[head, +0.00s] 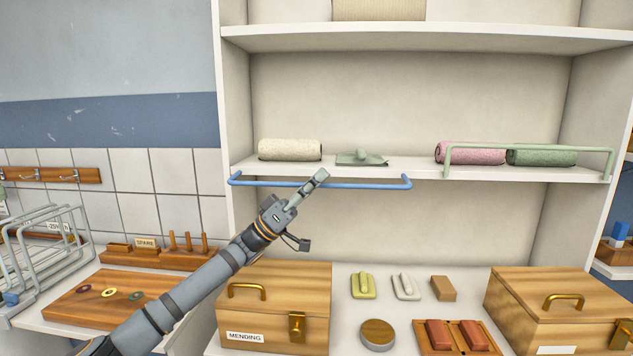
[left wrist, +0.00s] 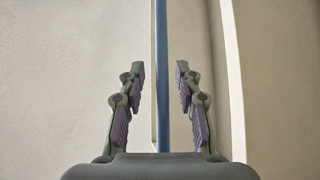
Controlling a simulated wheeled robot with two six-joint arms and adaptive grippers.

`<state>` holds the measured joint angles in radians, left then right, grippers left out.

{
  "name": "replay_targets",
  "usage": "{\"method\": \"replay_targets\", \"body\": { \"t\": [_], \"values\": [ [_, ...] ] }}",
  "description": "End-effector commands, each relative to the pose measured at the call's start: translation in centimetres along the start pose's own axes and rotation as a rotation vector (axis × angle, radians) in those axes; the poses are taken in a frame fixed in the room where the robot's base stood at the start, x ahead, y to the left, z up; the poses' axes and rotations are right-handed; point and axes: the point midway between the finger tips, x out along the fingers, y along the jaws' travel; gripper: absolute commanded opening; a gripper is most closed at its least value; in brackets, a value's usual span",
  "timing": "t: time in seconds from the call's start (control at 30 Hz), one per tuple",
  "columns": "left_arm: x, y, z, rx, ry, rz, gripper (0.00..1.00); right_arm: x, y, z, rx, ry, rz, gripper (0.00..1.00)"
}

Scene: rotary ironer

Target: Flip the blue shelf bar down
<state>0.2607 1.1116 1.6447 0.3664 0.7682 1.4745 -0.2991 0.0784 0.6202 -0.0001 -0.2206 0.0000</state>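The blue shelf bar (head: 370,183) hangs low along the front edge of the left part of the middle shelf (head: 405,167), just below the shelf top. My left gripper (head: 320,177) is at the middle of the bar and covers part of it. In the left wrist view the two fingers (left wrist: 160,75) stand apart, and the blue bar (left wrist: 162,50) runs up the picture in the gap between them. I see no finger closed on it; whether it lies within the fingers' reach or beyond is unclear. My right gripper is not in view.
A green bar (head: 530,147) stands raised before pink (head: 470,153) and green (head: 540,155) rolls. A cream roll (head: 290,150) and a green cloth item (head: 362,158) lie behind the blue bar. Below stand a mending box (head: 285,300) and another wooden box (head: 560,300).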

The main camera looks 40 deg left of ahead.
Motion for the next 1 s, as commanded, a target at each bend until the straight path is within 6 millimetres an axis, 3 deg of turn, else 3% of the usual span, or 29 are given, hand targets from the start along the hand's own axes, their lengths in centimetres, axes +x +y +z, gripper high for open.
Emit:
{"method": "replay_targets", "body": {
  "t": [0.17,0.4,0.6,1.0],
  "values": [
    [0.8,0.3,-0.8,0.002,0.0,0.002,0.34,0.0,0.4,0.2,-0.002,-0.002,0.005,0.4],
    [4.5,1.6,-4.5,0.004,0.004,0.004,0.34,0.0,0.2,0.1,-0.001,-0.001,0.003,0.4],
    [6.6,2.4,-6.6,0.003,0.002,0.007,0.34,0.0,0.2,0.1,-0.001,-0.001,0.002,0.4],
    [7.0,2.6,-7.0,-0.001,0.0,0.007,0.34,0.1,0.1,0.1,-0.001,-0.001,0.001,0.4]
  ]
}}
